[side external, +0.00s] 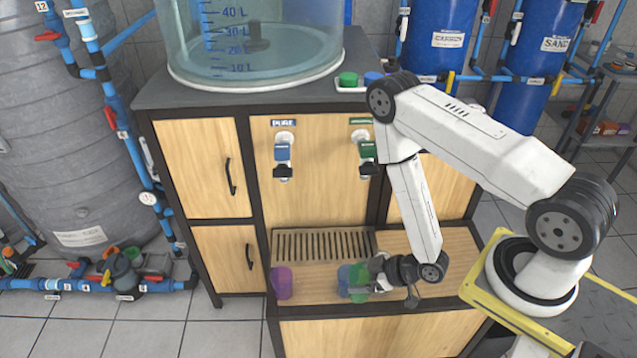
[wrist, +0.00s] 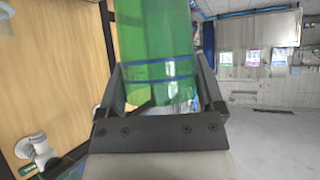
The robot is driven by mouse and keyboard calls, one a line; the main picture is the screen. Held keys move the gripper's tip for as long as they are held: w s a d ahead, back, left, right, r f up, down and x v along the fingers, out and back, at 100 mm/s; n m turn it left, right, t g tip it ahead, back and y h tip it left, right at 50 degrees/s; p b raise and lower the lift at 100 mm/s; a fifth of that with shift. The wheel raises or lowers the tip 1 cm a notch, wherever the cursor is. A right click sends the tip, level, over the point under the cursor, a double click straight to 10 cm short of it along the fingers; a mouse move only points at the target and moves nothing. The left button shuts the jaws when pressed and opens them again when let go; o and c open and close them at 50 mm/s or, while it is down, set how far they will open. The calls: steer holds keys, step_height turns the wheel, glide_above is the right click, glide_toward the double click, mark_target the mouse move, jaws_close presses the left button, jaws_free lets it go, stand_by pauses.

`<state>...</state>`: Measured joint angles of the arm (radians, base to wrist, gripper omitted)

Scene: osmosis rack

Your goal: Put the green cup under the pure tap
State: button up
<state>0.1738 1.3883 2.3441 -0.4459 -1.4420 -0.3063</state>
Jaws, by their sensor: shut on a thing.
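The green cup (side external: 359,282) is low on the wooden counter, between the jaws of my gripper (side external: 366,280). In the wrist view the translucent green cup (wrist: 155,50) fills the space between the two dark fingers of my gripper (wrist: 160,78), which are shut on it. I cannot tell whether its base touches the counter. The pure tap (side external: 283,153), with a blue body and a black spout, is on the wooden front under a "PURE" label (side external: 283,122), up and to the left of the cup.
A blue cup (side external: 344,278) stands close left of the green cup, and a purple cup (side external: 282,284) farther left. A slotted drain grate (side external: 322,244) lies behind them, below the pure tap. A second, green tap (side external: 367,152) is to the right. The grate is clear.

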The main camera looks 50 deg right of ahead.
steer(key=shift+w, duration=0.1)
stand_by(0.3)
steer(key=w+d+m+h, duration=0.3)
steer(key=w+d, duration=0.1)
steer(key=w, duration=1.1)
steer(key=shift+w+r+m+t, duration=0.15)
steer(key=shift+w+m+t, duration=0.05)
steer(key=shift+m+t, duration=0.2)
steer(key=shift+w+d, duration=0.1)
steer(key=d+x, duration=0.1)
steer(key=x, duration=1.5)
steer(key=shift+w+d, duration=0.3)
steer(key=shift+d, duration=0.05)
